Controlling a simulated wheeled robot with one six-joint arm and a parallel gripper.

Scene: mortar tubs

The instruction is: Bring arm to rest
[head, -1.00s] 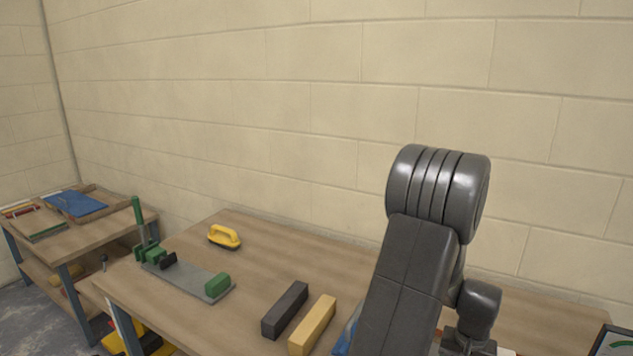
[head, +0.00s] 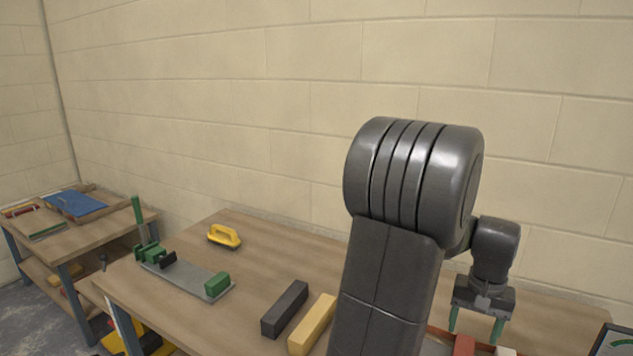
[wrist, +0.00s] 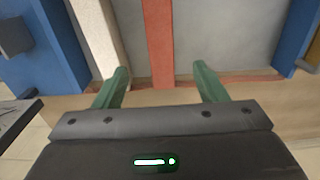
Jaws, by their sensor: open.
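My gripper (head: 476,327) hangs at the lower right of the head view, at the end of my dark grey arm, with its two green fingers pointing down and spread apart. In the wrist view the same green fingers (wrist: 161,90) stand wide apart with nothing held between them. Beyond them lie a red strip (wrist: 159,40) and grey surfaces. My arm's large elbow hides part of the workbench (head: 245,262) in the head view.
On the bench are a yellow-handled float (head: 224,236), a dark block (head: 285,309), a tan block (head: 312,323) and a green-fitted clamp plate (head: 185,275). A second bench (head: 90,238) with a blue sheet (head: 76,203) stands at left. Blue walls (wrist: 50,45) show in the wrist view.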

